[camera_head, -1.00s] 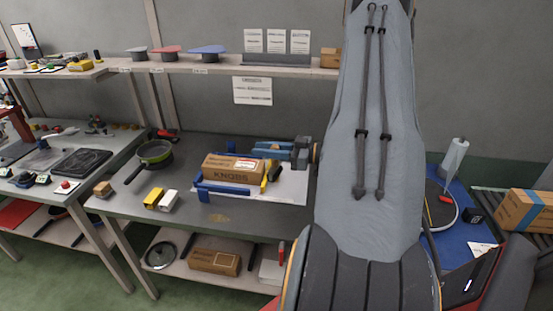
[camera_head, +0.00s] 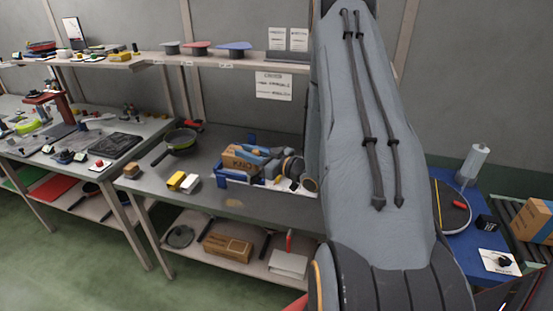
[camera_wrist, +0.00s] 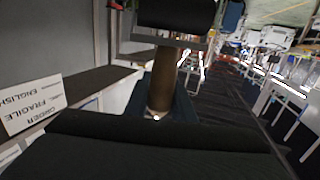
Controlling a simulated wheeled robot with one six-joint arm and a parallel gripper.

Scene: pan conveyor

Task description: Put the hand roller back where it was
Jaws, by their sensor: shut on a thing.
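The hand roller shows in the wrist view as a black roller (camera_wrist: 176,14) on a metal bracket with a brown handle (camera_wrist: 164,75). My gripper (camera_wrist: 163,103) is shut on that handle, with dark blue fingers on either side of it. In the head view my gripper (camera_head: 262,153) is at the cardboard KNOBS box (camera_head: 232,162) on the middle bench, partly covering it. I cannot tell from this view whether they touch. The roller itself is not clear in the head view.
The box stands in a blue frame (camera_head: 222,178) on the bench (camera_head: 235,203). A pan (camera_head: 181,141) and small yellow and white blocks (camera_head: 183,182) are left of it. A shelf (camera_head: 150,60) runs behind. A blue table (camera_head: 470,222) stands at the right. Bare bench shows in front.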

